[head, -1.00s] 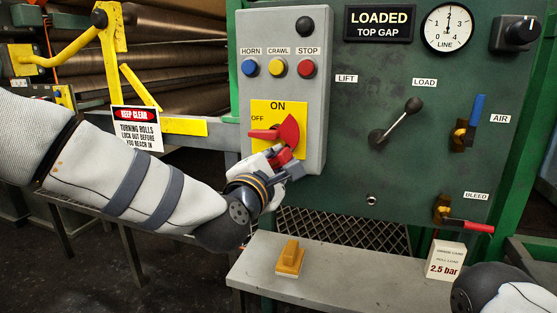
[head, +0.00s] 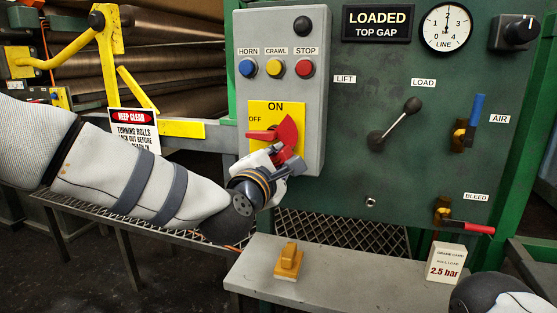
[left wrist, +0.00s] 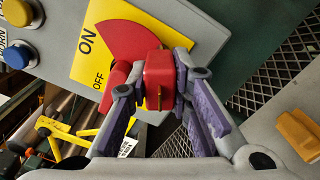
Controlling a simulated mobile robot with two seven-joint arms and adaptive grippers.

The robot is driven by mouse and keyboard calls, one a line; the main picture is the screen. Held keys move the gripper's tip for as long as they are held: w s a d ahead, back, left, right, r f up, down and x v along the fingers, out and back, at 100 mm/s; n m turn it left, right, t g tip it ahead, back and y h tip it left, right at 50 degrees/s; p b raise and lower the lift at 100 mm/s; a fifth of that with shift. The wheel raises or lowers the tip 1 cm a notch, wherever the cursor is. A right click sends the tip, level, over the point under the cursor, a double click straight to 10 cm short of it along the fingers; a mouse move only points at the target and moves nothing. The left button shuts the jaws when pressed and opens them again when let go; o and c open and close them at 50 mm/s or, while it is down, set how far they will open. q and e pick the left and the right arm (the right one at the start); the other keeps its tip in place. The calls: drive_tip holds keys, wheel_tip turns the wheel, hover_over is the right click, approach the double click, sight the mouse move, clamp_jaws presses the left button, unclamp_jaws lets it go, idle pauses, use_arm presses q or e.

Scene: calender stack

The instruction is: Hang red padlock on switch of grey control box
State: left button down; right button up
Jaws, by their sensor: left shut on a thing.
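The grey control box (head: 318,125) carries a red rotary switch (head: 286,132) on a yellow ON/OFF plate (head: 256,112). The switch handle points left toward OFF. My left gripper (head: 277,157) is just below the switch, shut on the red padlock. In the left wrist view the red padlock (left wrist: 159,72) sits between the two purple-padded fingers (left wrist: 160,100), in front of the red switch (left wrist: 123,38). The padlock overlaps the switch in the picture; I cannot tell whether they touch. Its shackle is not clearly visible.
HORN, CRAWL and STOP buttons (head: 275,68) sit above the switch. A green panel (head: 365,100) with a lever (head: 395,125) and valves stands to the right. A grey shelf (head: 345,265) below holds a yellow block (head: 289,262) and a 2.5 bar card (head: 445,262).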

use_arm(q)
drive_tip(key=shift+w+d, duration=0.2)
drive_tip(key=shift+w, duration=0.45)
drive_tip(key=c, duration=1)
unclamp_jaws()
drive_tip(key=shift+w+r, duration=0.1)
drive_tip(key=shift+o, duration=0.2)
drive_tip(key=shift+r, duration=0.1)
